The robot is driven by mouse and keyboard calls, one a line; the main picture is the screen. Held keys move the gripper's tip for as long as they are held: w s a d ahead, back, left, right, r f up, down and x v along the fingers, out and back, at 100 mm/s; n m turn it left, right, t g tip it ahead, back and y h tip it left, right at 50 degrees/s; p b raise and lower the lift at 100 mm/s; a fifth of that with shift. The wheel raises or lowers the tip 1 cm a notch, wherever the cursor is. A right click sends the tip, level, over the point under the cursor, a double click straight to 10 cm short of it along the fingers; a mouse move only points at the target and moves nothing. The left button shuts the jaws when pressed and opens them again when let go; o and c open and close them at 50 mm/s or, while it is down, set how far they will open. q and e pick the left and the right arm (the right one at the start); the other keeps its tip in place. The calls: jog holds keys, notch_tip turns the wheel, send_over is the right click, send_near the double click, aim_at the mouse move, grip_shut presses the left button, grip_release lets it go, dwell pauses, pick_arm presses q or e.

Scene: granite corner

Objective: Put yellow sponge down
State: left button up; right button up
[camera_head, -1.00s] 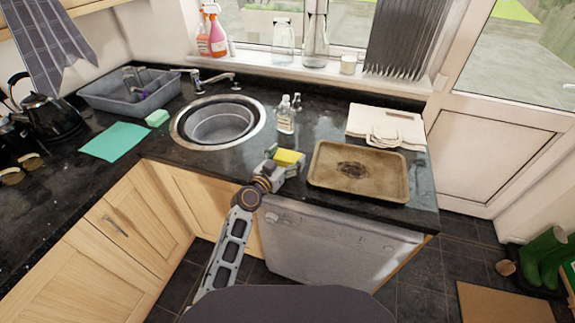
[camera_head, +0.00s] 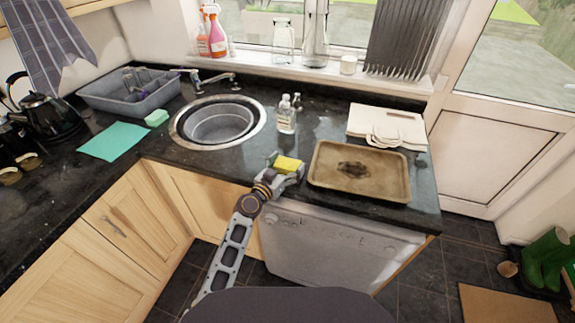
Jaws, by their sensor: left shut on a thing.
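The yellow sponge (camera_head: 288,164) is a small block with a darker green edge. My left gripper (camera_head: 287,168) is shut on it, at the front part of the black counter (camera_head: 232,160) between the round sink and the baking tray. I cannot tell whether the sponge touches the counter. The gripper's fingers hide part of its sides. My right gripper is not in view.
A stained baking tray (camera_head: 331,185) is close to the right of the gripper. Clear bottles (camera_head: 286,117) stand behind it. The round sink (camera_head: 180,137) is at its left. A teal cloth (camera_head: 114,141) and a green sponge (camera_head: 157,118) lie further left.

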pick_arm(q)
jog(key=o, duration=0.7)
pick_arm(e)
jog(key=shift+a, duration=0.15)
pick_arm(q)
jog(key=shift+r, duration=0.1)
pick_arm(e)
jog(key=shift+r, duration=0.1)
pick_arm(q)
jog(key=shift+s+a, duration=0.25)
jog(key=shift+s, duration=0.1)
jog(key=b+v, duration=0.1)
jog(key=v, duration=0.8)
jog(key=shift+v, duration=1.05)
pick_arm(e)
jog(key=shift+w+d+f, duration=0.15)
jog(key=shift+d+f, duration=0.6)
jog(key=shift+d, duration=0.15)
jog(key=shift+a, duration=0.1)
